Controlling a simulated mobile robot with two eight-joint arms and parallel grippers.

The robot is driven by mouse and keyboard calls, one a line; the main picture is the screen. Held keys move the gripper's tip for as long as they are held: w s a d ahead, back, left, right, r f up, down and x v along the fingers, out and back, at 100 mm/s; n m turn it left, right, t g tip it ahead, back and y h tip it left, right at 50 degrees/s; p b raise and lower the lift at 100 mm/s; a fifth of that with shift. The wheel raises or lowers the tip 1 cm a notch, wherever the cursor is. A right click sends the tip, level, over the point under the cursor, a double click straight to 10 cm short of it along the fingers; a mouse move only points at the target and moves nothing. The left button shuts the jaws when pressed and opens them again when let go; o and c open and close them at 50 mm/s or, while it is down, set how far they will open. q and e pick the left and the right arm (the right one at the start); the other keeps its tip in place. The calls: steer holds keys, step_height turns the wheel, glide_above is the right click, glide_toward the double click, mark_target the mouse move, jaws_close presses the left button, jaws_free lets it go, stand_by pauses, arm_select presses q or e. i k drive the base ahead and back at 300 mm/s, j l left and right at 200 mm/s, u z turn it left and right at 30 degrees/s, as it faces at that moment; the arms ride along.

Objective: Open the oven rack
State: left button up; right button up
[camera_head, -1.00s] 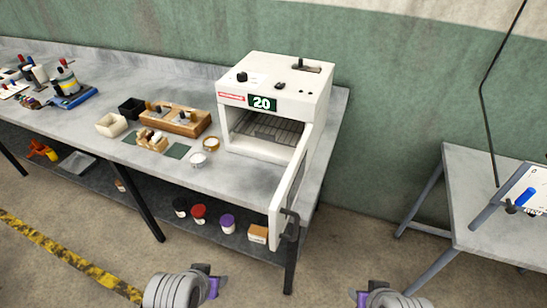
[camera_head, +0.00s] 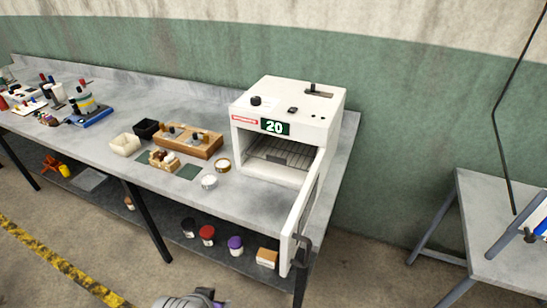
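The white oven (camera_head: 289,110) with a green "20" display stands at the right end of the grey workbench. Its door (camera_head: 303,211) is swung open toward me, with a dark handle (camera_head: 301,252) on its outer edge. A dark wire rack (camera_head: 279,153) lies inside the oven chamber, and it appears pushed in. My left gripper (camera_head: 205,298) is at the bottom edge of the view, below and left of the door, apart from everything. It is mostly cut off, so its opening cannot be judged.
Jars (camera_head: 207,234) stand on the lower shelf. A grey side table (camera_head: 490,215) is at right, with clear floor between.

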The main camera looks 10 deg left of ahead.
mark_target(280, 161)
steer(key=j, duration=1)
steer(key=i+j, duration=0.1)
steer(key=j, duration=0.35)
steer(key=i+l, duration=0.15)
steer(key=i, duration=0.25)
